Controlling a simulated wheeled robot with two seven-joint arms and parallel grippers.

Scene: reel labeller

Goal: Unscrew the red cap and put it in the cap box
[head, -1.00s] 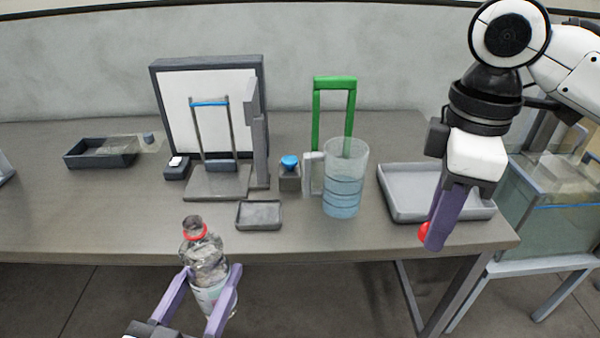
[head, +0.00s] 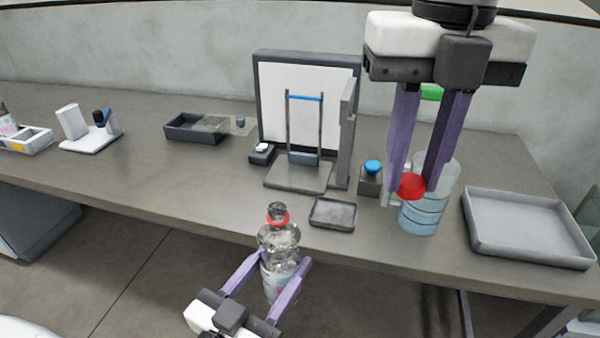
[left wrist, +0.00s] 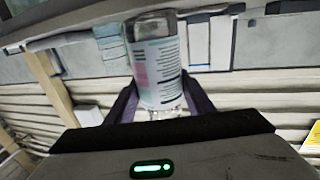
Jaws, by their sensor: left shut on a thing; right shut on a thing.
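The clear bottle (head: 279,238) stands upright with an open neck and a red ring below its mouth. My left gripper (head: 283,262) is shut around its labelled body, in front of the table edge. The bottle (left wrist: 157,75) also shows between the fingers in the left wrist view. My right gripper (head: 414,190) points down and is shut on the red cap (head: 411,186). It holds the cap in front of the water jug, off the bottle. A small grey tray (head: 333,226) lies near the front edge; I cannot tell which container is the cap box.
A water jug (head: 424,215) stands behind the right gripper, with a blue-topped block (head: 370,180) beside it. A large grey tray (head: 527,250) is at right. A framed stand (head: 300,186) and dark open box (head: 194,134) are farther back. The left front tabletop is clear.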

